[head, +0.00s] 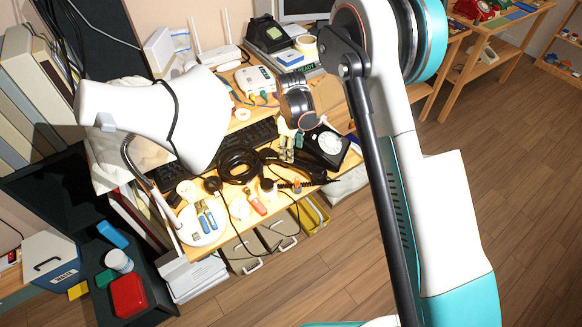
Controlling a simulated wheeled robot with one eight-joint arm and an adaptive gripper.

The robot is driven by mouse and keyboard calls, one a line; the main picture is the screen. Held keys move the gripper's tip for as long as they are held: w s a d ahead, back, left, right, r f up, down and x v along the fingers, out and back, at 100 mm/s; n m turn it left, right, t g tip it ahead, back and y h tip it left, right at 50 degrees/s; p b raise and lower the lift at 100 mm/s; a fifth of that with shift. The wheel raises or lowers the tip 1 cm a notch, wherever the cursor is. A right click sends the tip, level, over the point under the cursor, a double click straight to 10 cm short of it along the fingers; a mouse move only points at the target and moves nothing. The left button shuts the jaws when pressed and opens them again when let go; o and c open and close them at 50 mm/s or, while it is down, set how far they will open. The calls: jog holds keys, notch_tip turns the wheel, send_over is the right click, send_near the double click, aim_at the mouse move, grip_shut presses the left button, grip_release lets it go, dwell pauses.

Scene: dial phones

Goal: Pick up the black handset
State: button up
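A black dial phone (326,147) with a white round dial sits at the right side of the desk. A black coiled cord (238,163) lies in front of the keyboard. A dark, long shape (314,178) lies at the desk's front edge, right of the coil; it may be the black handset, but clutter makes this unclear. The dark grey wrist of my arm hangs over the desk, just left of and above the phone. My gripper (291,142) seems to be below it, small and partly hidden; I cannot see its finger opening or anything held.
A white lamp head (170,120) overhangs the desk's left part. A keyboard (250,135), a router (215,55) and another dark phone (266,35) stand further back. Small tools and parts crowd the front edge. The wooden floor (520,190) at right is clear.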

aim_at(292, 165)
jog(key=shift+f+b, duration=1.6)
jog(key=shift+f, duration=2.3)
jog(key=shift+r, duration=0.1)
grip_shut()
